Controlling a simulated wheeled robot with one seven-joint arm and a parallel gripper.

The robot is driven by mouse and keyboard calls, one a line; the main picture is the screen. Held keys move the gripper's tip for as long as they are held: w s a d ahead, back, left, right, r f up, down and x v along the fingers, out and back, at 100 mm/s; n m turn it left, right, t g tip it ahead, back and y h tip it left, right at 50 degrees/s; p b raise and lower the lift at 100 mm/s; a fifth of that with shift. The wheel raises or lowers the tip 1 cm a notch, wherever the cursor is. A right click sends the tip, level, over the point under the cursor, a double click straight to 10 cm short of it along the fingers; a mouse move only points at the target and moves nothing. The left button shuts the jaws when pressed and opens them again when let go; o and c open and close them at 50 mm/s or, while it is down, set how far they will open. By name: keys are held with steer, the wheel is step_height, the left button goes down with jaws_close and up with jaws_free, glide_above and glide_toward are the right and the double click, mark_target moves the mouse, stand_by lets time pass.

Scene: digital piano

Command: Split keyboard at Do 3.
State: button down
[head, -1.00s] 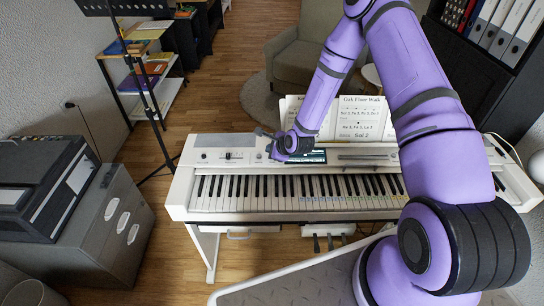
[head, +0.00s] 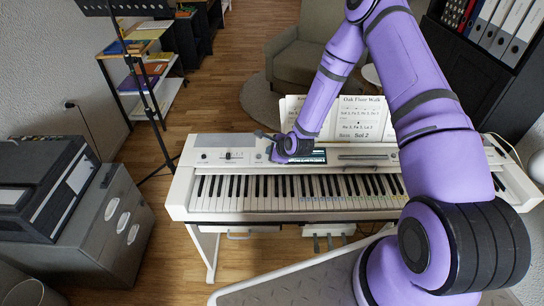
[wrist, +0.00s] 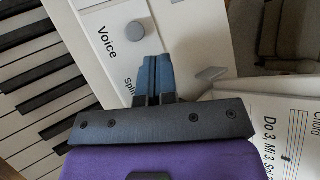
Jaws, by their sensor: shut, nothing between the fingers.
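The digital piano (head: 225,157) stands ahead of me, its keys (head: 300,190) facing me. My gripper (head: 264,137) is over the left part of its control panel, beside the lit display (head: 314,156). In the wrist view, my gripper (wrist: 155,62) has its two blue fingers together, empty, over the white panel. The printed word "Voice" (wrist: 107,43) is left of the fingertips. The word "Split" (wrist: 127,88) is partly covered by my gripper. A grey button (wrist: 212,73) lies right of the fingers, and another grey control (wrist: 135,31) above them. I cannot tell whether the fingertips touch the panel.
Song sheets (head: 362,118) stand on the piano's rest behind the panel; a sheet corner (wrist: 293,125) is close right of my gripper. A black stand (head: 150,95) is left of the piano, a grey cabinet (head: 110,245) at lower left, an armchair (head: 300,62) behind.

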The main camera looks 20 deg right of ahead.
steer(key=shift+r, duration=1)
steer(key=shift+r, duration=2.5)
